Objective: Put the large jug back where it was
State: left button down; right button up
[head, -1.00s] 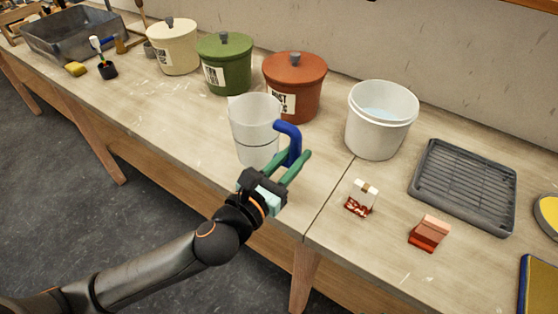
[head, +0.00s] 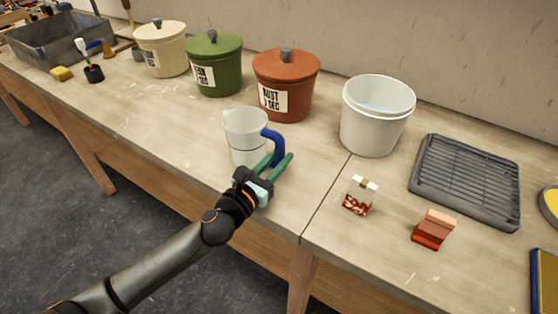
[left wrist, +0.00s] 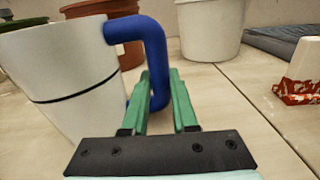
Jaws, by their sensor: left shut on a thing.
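The large jug (head: 246,137) is white with a dark line around it and a blue handle (head: 272,143). It is upright at the bench, in front of the rust-red lidded pot. It also shows at the left of the left wrist view (left wrist: 65,75). My left gripper (head: 277,163) is shut on the blue handle, with its green fingers (left wrist: 160,100) on the handle's lower part. The jug's base is at or just above the bench top; I cannot tell if it touches. My right gripper is out of view.
Behind the jug stand a red pot (head: 286,85), a green pot (head: 215,65) and a cream pot (head: 162,50). The bench (head: 150,115) left of the jug is clear.

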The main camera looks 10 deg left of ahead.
pick_arm(q)
jog(key=shift+r, duration=0.15)
jog(key=c, duration=0.7)
grip_release()
jog(key=v, duration=1.2)
jog(key=shift+b, duration=0.4)
